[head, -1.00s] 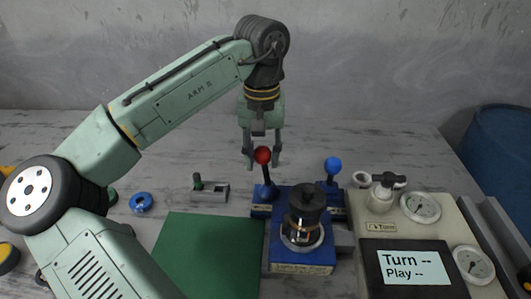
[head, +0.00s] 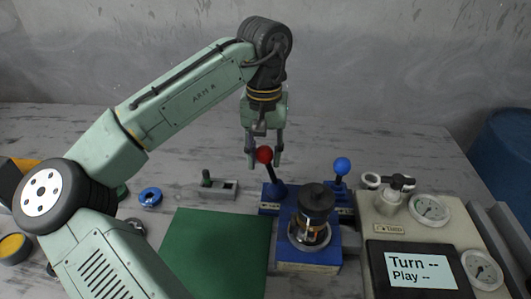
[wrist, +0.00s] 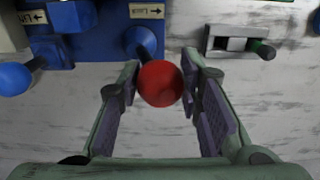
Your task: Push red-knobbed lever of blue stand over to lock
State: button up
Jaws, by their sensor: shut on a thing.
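The red knob (head: 264,155) tops a dark lever at the left rear of the blue stand (head: 310,266). The lever leans to the left in the head view. My gripper (head: 265,160) comes down from above and is shut on the red knob. In the wrist view the red knob (wrist: 160,83) sits between my two fingertips (wrist: 161,72), with the dark stem running to the stand behind it. A second lever with a blue knob (head: 342,166) stands to the right. A dark-capped motor part (head: 316,200) sits upright on the stand. Labels with arrows show by the levers.
A green mat (head: 218,250) lies in front left. A small grey fixture with a green handle (head: 222,188) and a blue ring (head: 150,196) lie to the left. A beige gauge panel with a screen (head: 412,262) stands close on the right. The table behind the stand is clear.

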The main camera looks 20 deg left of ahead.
jog(key=shift+a, duration=0.15)
jog(key=shift+s+a+f, duration=0.15)
jog(key=shift+a+f, duration=0.1)
jog(key=shift+a, duration=0.3)
jog(key=shift+o, duration=0.2)
jog(key=shift+a+f, duration=0.1)
jog(key=shift+a, duration=0.1)
jog(key=shift+s+a, duration=0.1)
jog(key=shift+a, duration=0.05)
jog(key=shift+o, duration=0.2)
jog(key=shift+s+a+f, duration=0.1)
jog(key=shift+a+f, duration=0.2)
jog(key=shift+f, duration=0.1)
jog(key=o, duration=0.7)
jog(key=shift+a, duration=0.2)
jog(key=shift+d+r, duration=0.15)
jog(key=shift+r, duration=0.05)
